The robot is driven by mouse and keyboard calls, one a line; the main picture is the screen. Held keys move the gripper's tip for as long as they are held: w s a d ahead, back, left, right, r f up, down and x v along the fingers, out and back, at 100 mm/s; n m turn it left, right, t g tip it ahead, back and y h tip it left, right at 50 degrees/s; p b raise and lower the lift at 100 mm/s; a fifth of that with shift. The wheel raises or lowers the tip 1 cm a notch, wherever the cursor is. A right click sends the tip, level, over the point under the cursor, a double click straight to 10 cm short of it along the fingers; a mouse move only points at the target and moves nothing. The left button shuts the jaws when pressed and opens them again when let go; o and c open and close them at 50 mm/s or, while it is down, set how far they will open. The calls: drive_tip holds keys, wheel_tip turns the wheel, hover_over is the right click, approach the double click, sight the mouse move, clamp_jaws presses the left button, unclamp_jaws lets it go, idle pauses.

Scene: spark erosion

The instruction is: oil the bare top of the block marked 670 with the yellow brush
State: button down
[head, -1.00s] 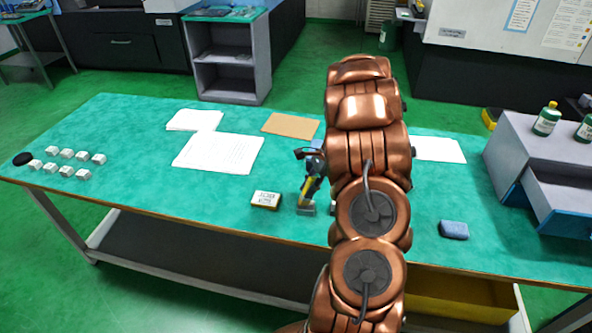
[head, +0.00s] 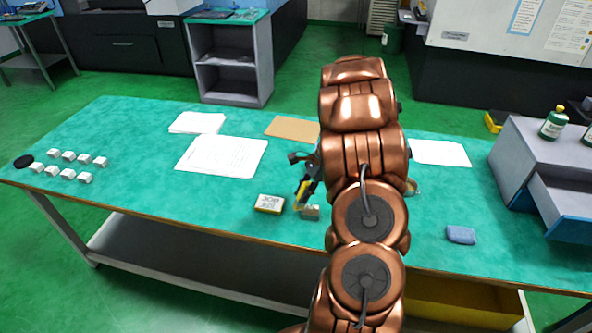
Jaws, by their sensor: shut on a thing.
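My gripper (head: 305,186) is shut on the yellow brush (head: 301,194), just left of my arm. The brush is tilted, its lower end at or just above a small grey-brown block (head: 310,212) on the bench. I cannot tell whether the bristles touch the block, and no number on it is legible. To its left lies a flat piece with a white marked top and yellowish sides (head: 270,203); its print is not clearly readable as 670. My arm hides part of the bench behind it.
The green bench (head: 130,160) holds white papers (head: 222,156), a brown sheet (head: 292,128) and several small white blocks (head: 68,156) at left. A blue sponge-like block (head: 460,235) and a grey drawer unit (head: 545,150) with bottles (head: 553,123) are at right.

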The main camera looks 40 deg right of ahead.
sight(298, 194)
drive_tip(key=shift+w+a+f, duration=0.1)
drive_tip(key=shift+w+a, duration=0.45)
drive_tip(key=shift+w, duration=0.05)
wheel_tip(298, 194, up, 3)
drive_tip(key=shift+w+f+p, duration=0.1)
drive_tip(key=shift+f+p, duration=0.05)
drive_tip(key=shift+p, duration=0.3)
drive_tip(key=shift+r+p, duration=0.35)
drive_tip(key=shift+r, duration=0.3)
drive_tip(key=shift+r+p, duration=0.9)
drive_tip(key=shift+r, duration=1.2)
